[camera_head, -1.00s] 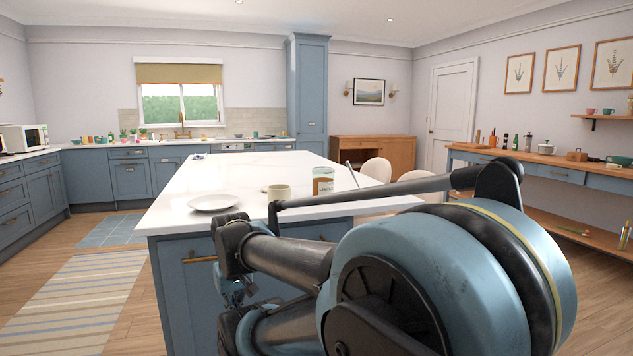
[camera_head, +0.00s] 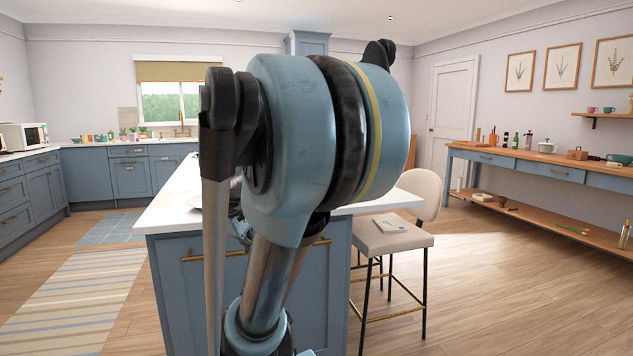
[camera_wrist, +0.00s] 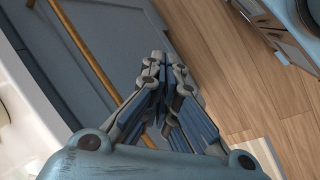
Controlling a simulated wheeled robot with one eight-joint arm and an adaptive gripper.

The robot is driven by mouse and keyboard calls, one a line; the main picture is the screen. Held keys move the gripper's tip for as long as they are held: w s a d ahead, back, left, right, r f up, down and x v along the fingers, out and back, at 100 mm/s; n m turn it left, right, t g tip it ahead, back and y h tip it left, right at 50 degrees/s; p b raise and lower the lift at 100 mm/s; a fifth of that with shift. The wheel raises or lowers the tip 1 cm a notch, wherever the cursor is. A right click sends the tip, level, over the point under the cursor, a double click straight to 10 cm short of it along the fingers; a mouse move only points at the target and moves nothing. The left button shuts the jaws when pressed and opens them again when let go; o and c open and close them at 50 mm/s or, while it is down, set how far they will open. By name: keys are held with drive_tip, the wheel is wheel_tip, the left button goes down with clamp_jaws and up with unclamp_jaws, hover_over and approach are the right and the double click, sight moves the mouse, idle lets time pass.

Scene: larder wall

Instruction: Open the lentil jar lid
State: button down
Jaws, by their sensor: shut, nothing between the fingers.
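The lentil jar and its lid are not visible now; my arm covers the middle of the island top (camera_head: 172,207) in the head view. In the earlier head view the jar stood on that white top. My gripper (camera_wrist: 160,62) shows in the wrist view with its fingers together and nothing between them. It is in front of the island's blue cabinet face (camera_wrist: 125,45), apart from the jar, with the wooden floor (camera_wrist: 215,70) in view beyond it.
A brass rail (camera_wrist: 88,50) runs along the cabinet face close by my gripper. A pale stool (camera_head: 395,243) with a book (camera_head: 390,224) on it stands right of the island. A wooden sideboard (camera_head: 510,165) lines the right wall. Floor on the right is clear.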

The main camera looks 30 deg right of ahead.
drive_tip(key=w+d+r+n+g+h, duration=0.1)
drive_tip(key=w+d+r+n+h, duration=0.3)
drive_tip(key=w+d, duration=0.45)
drive_tip(key=w+d+r+n+g+h, duration=0.2)
drive_tip(key=w+d+r+n, duration=0.1)
drive_tip(key=w+d+r, duration=0.5)
drive_tip(key=w+d+r+n+g+h, duration=0.1)
drive_tip(key=w+d+r+n+h, duration=0.25)
drive_tip(key=w+d, duration=0.5)
drive_tip(key=x, duration=0.3)
drive_tip(key=s+x, duration=0.1)
drive_tip(key=x, duration=0.3)
drive_tip(key=r+x, duration=0.1)
drive_tip(key=x, duration=0.2)
drive_tip(key=shift+s+d, duration=0.3)
drive_tip(key=shift+s, duration=0.1)
drive_tip(key=shift+r, duration=0.1)
